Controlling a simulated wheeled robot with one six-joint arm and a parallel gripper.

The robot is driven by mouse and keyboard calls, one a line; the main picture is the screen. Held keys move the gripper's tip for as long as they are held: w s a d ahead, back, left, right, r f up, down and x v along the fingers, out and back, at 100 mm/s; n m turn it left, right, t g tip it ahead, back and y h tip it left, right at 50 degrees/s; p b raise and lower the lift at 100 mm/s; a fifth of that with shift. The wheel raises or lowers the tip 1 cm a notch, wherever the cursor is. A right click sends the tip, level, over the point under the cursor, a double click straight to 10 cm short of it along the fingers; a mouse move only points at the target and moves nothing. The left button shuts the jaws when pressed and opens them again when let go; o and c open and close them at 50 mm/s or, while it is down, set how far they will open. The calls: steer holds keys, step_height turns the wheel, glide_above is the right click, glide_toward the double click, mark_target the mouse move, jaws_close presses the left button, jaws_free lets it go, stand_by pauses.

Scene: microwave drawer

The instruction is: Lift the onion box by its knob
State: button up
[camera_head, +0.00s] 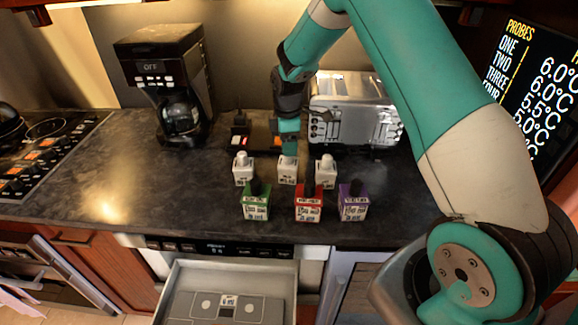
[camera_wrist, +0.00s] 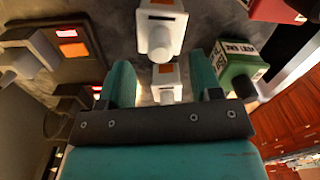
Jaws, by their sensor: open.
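The box labels are too small or blurred for me to tell which is the onion box. Three white boxes with pale knobs form the back row: left (camera_head: 243,175), middle (camera_head: 288,174) and right (camera_head: 326,176). In front are the green (camera_head: 256,208), red (camera_head: 308,206) and purple (camera_head: 353,205) boxes with dark knobs. My gripper (camera_head: 289,142) points down near the middle white box. In the wrist view, my gripper (camera_wrist: 160,75) is open and empty. One white box (camera_wrist: 168,72) shows between its fingers, another white box (camera_wrist: 163,30) beyond them; the green box (camera_wrist: 239,60) is right.
A coffee maker (camera_head: 166,75) stands left, a silver toaster (camera_head: 354,110) right behind the boxes. A dark brown pad with small displays (camera_head: 262,133) lies behind the white boxes. An open drawer (camera_head: 283,283) juts out below the counter. The left counter is clear.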

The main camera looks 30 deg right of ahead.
mark_target(288, 166)
steer(key=shift+s+f+p, duration=0.1)
steer(key=shift+f+p, duration=1.05)
steer(key=shift+f, duration=1.2)
jaws_close()
steer(key=shift+r, duration=0.1)
